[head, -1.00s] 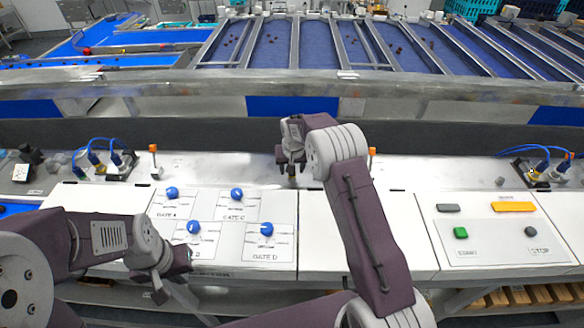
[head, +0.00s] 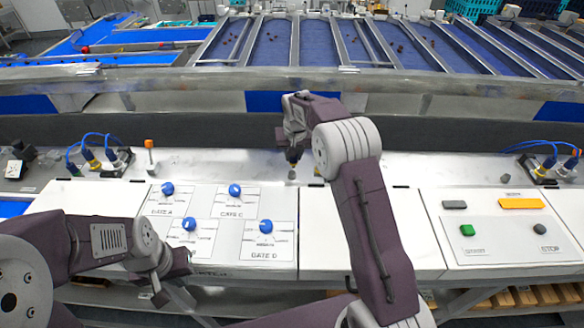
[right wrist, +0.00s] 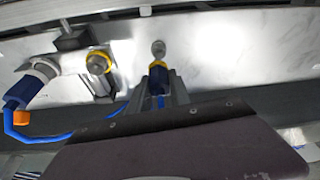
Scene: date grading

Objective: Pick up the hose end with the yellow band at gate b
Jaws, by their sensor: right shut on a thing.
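My right gripper (head: 293,158) is over the metal deck behind the white panels. In the right wrist view its fingers (right wrist: 160,88) are shut on a dark blue hose end (right wrist: 157,80) with a yellow band (right wrist: 157,65). A small round grey stub (right wrist: 158,48) lies just beyond the band; I cannot tell if they touch. The stub also shows in the head view (head: 292,175). The gate panel carries blue knobs, including gate A (head: 167,188); the B label is hidden by my left arm. My left gripper (head: 162,282) hangs by the panel's front edge, its jaws unclear.
A connector block with blue hoses (head: 100,157) stands at the left and another (head: 545,165) at the right. An orange-topped post (head: 149,145) stands on the deck. The wrist view shows a yellow-collared fitting (right wrist: 98,62) and a blue hose connector (right wrist: 22,92) at left.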

